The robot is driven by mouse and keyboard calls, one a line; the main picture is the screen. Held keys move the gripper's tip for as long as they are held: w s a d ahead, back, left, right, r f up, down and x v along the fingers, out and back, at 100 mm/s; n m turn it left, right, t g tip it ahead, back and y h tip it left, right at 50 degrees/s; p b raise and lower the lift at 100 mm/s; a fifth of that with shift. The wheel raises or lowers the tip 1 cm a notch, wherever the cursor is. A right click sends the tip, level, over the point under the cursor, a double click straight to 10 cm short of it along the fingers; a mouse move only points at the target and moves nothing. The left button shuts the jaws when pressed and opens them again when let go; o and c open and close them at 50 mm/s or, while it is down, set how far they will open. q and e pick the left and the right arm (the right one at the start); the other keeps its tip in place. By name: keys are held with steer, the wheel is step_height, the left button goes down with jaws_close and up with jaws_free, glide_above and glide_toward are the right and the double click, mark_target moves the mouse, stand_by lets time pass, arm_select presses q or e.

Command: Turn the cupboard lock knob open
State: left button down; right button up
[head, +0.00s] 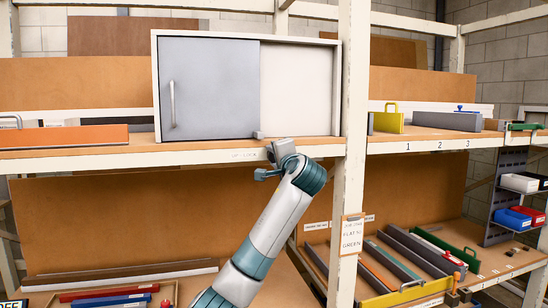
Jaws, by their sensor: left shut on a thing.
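The white-framed cupboard (338,90) stands on the upper shelf. Its grey door (215,85) covers the left half and has a vertical handle (172,103). The right half shows a plain pale panel or inside. A small grey lock knob (258,135) sits at the door's lower right corner. My left gripper (269,146) is up against it from below and in front, shut on it. The fingertips are small and partly hidden, so the knob's angle cannot be told. My right gripper is not in view.
A white upright post (352,180) stands close to the right of my left arm. The shelf edge (200,158) runs just below the cupboard. Long bars fill the lower shelf.

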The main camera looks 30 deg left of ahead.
arm_select(q)
steer(key=c, duration=1.3)
jaws_free()
steer(key=shift+c, duration=0.2)
steer(key=shift+d, duration=0.1)
steer(key=b+v, duration=0.7)
steer(key=v, duration=1)
steer(key=shift+b, duration=0.4)
steer(key=shift+s+d, duration=0.1)
steer(key=shift+s, duration=0.05)
